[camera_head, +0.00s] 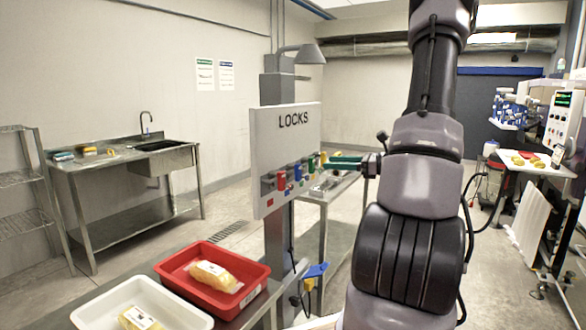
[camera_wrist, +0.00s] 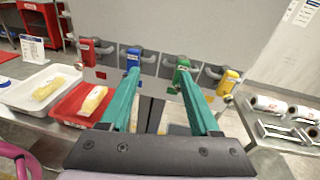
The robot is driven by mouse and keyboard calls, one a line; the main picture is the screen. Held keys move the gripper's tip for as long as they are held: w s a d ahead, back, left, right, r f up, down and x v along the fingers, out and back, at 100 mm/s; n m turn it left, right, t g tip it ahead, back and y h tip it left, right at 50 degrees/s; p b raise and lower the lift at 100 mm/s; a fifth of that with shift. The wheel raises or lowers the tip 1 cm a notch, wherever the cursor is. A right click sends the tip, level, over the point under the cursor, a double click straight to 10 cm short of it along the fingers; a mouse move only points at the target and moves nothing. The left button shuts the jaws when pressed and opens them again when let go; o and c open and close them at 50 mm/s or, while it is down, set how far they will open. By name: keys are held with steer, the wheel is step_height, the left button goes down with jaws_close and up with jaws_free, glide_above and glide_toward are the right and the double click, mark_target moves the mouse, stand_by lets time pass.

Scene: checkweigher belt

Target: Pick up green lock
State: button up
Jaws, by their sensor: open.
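The green lock (camera_wrist: 182,70) hangs from a grey hook on the board in the wrist view, second from the right in the row. My gripper (camera_wrist: 157,76) is open and empty, its two teal fingers pointing at the board. The right fingertip overlaps the lower part of the green lock in the picture. The left fingertip lies just below the blue lock (camera_wrist: 133,57). I cannot tell whether either finger touches a lock.
A red lock (camera_wrist: 86,50) and a yellow lock (camera_wrist: 227,83) hang at either end of the row. A red tray (camera_head: 254,291) and a white tray (camera_head: 190,316) hold packaged food on the table below. Rolls (camera_wrist: 267,104) lie on a table at right.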

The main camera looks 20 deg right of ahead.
mark_target(314, 159)
steer(key=w+m+t, duration=0.1)
steer(key=w, duration=0.1)
steer(key=w+f+m+t, duration=0.1)
steer(key=w, duration=0.2)
steer(key=shift+a+f+h, duration=0.2)
steer(key=shift+h, duration=0.1)
steer(key=x, duration=0.5)
steer(key=shift+w+r, duration=0.2)
steer(key=shift+w, duration=0.15)
jaws_close()
